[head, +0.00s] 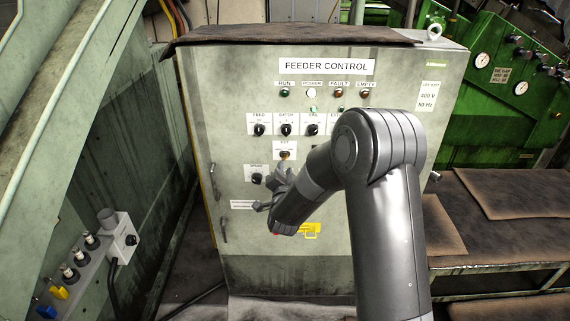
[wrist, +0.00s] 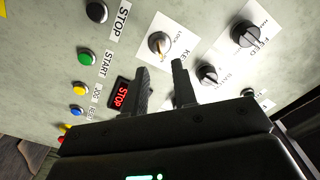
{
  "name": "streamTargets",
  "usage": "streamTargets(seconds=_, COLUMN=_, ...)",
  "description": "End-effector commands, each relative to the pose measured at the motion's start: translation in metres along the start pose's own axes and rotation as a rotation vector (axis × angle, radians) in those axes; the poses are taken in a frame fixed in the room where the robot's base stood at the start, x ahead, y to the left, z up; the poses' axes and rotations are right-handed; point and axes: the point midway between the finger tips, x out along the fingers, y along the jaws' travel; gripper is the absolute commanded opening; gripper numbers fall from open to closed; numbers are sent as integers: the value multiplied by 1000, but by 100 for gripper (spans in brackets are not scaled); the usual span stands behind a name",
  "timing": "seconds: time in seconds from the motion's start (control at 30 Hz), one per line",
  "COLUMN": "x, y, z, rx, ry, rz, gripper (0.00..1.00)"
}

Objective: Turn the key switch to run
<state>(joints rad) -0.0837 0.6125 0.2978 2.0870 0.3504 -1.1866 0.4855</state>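The key switch (head: 284,156) is on the grey feeder control panel, below the row of dark knobs. In the wrist view the key switch (wrist: 160,44) is a round metal lock with a brass-coloured centre, on a white plate with a partly readable KEY label. My gripper (wrist: 163,66) has its two dark fingers apart, with empty space between them. The fingertips show just below the switch in the wrist view; I cannot tell how far off the panel they are. In the head view my gripper (head: 281,176) is just below the switch.
Dark knobs (wrist: 247,34) sit to the right of the switch in the wrist view. A black button (wrist: 97,13), a green button (wrist: 86,56), a yellow button (wrist: 80,89) and a red-lit STOP display (wrist: 121,94) are on the left. A pipe-fitted box (head: 121,237) stands left of the cabinet.

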Motion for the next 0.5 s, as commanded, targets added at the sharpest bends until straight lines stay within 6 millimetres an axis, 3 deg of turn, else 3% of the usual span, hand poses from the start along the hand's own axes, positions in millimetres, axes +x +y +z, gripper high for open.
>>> streamTargets(seconds=0.2, x=-37, y=0, z=0, rx=0, ry=-1, rz=0, gripper=25)
streamTargets(seconds=0.5, x=-51, y=0, z=0, rx=1, ry=1, rz=0, gripper=25)
